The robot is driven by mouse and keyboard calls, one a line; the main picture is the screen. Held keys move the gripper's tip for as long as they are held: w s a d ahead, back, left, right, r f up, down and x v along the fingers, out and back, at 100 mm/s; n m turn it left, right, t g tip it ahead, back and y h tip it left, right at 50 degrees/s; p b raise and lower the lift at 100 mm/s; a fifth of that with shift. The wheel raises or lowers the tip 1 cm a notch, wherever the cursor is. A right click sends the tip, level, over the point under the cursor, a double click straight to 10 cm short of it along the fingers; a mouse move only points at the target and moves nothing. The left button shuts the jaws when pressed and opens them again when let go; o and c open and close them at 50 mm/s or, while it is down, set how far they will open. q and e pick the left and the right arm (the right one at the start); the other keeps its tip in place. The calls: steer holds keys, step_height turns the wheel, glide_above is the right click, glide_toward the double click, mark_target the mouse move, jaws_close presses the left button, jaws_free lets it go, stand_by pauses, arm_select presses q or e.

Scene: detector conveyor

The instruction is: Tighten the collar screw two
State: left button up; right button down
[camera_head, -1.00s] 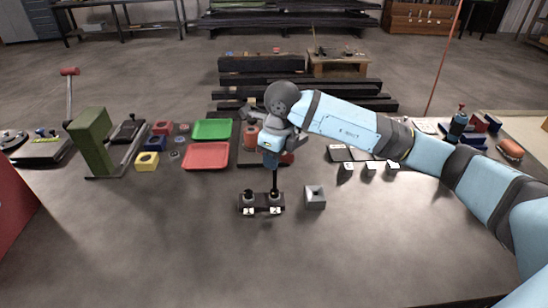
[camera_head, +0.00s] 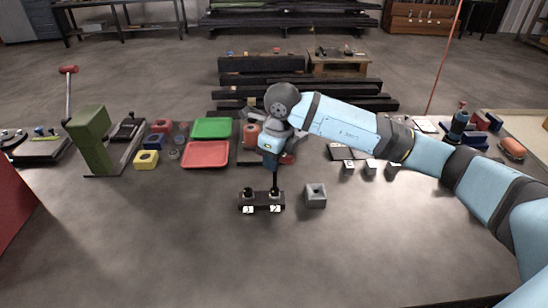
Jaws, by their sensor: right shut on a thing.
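A small dark block (camera_head: 259,202) with two collar screws stands on the table, with white labels 1 and 2 on its front. Collar screw one (camera_head: 248,192) is at the left, and collar screw two (camera_head: 274,192) is at the right. My right gripper (camera_head: 271,158) is above the block, shut on a dark driver (camera_head: 275,179) whose shaft points straight down. The driver's tip meets the top of screw two; the exact seating is too small to tell. My left gripper is not in view.
A grey block with a hole (camera_head: 315,196) stands close to the right of the screw block. Red (camera_head: 206,154) and green (camera_head: 212,128) trays lie behind to the left. Small numbered cubes (camera_head: 371,167) stand behind to the right. The table's front is clear.

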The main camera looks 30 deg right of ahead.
steer(key=shift+f+b, duration=0.5)
steer(key=shift+f, duration=0.2)
steer(key=c, duration=1.7)
jaws_free()
jaws_close()
steer(key=shift+m, duration=0.9)
